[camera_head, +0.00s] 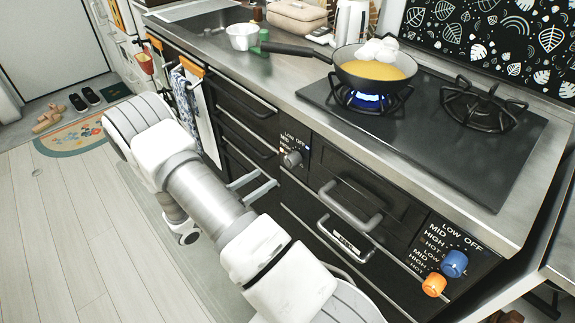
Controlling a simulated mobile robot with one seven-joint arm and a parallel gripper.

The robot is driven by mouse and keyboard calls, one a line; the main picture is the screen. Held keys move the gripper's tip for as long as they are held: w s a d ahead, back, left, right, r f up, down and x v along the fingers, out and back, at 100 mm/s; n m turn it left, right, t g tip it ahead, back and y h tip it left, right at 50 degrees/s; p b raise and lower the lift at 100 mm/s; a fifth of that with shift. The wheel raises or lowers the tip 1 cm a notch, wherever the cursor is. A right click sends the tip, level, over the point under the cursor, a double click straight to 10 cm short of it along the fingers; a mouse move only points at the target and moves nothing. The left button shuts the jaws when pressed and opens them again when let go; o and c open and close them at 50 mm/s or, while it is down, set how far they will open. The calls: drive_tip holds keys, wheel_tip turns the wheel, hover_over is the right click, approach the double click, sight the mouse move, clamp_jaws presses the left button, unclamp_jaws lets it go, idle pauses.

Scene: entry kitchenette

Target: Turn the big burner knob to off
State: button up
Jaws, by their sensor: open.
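A blue knob (455,263) and an orange knob (434,285) sit on the black front panel at the lower right, with OFF, LOW, MID, HIGH and HOT labels beside them. I cannot tell which one is for the big burner. A blue flame (369,98) burns on the left burner, under a frying pan (345,52) of yellow food. The right burner (484,103) shows no flame. My gripper (268,178) shows as two pale, parallel fingers, apart and empty, before the drawers left of the knobs. My arm hides its base.
A grey knob (292,159) is on a panel further left. Dark handles (350,207) stick out from the fronts between my gripper and the coloured knobs. Towels (200,110) hang at the left.

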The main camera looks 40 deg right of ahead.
sight(287, 164)
drive_tip(key=d, duration=0.3)
drive_tip(key=d+b, duration=0.1)
drive_tip(key=d, duration=0.6)
drive_tip(key=shift+w+d+b, duration=0.15)
drive_tip(key=shift+w+b, duration=0.2)
drive_tip(key=shift+w, duration=0.05)
clamp_jaws()
drive_tip(key=shift+f+m+b, duration=0.1)
drive_tip(key=shift+m+b, duration=0.35)
drive_tip(key=shift+m, duration=0.85)
drive_tip(key=shift+m+b, duration=0.4)
drive_tip(key=shift+m, duration=1.1)
